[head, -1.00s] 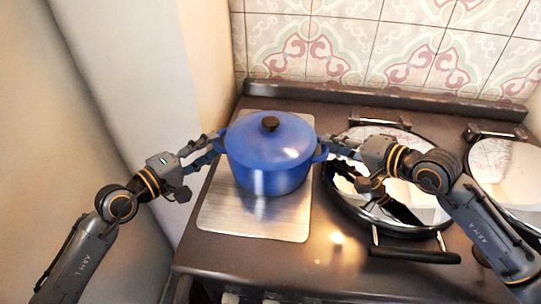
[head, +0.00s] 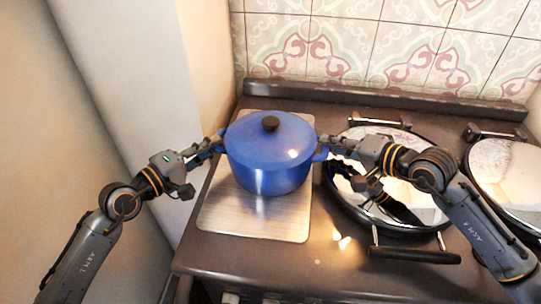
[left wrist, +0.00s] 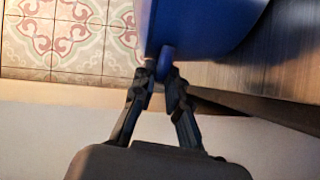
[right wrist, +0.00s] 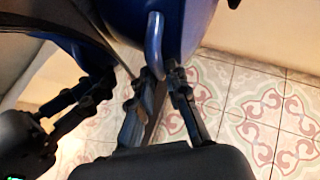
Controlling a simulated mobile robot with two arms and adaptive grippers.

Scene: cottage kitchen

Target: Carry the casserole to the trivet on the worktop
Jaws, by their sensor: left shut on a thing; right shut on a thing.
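The blue casserole (head: 268,165), with its lid and dark knob on, is upright over a brushed metal plate (head: 255,222) at the left of the stove top. I cannot tell whether its base touches the plate. My left gripper (head: 218,142) is shut on its left handle, which shows between the fingers in the left wrist view (left wrist: 165,62). My right gripper (head: 328,146) is shut on its right handle; that handle also shows in the right wrist view (right wrist: 155,38). I see no trivet in these views.
A round shiny hob lid (head: 350,205) with a bar handle (head: 415,256) lies right of the casserole and mirrors my right arm. A second one (head: 510,180) is further right. A tiled wall (head: 390,45) stands behind, and a pale wall (head: 150,100) is close on the left.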

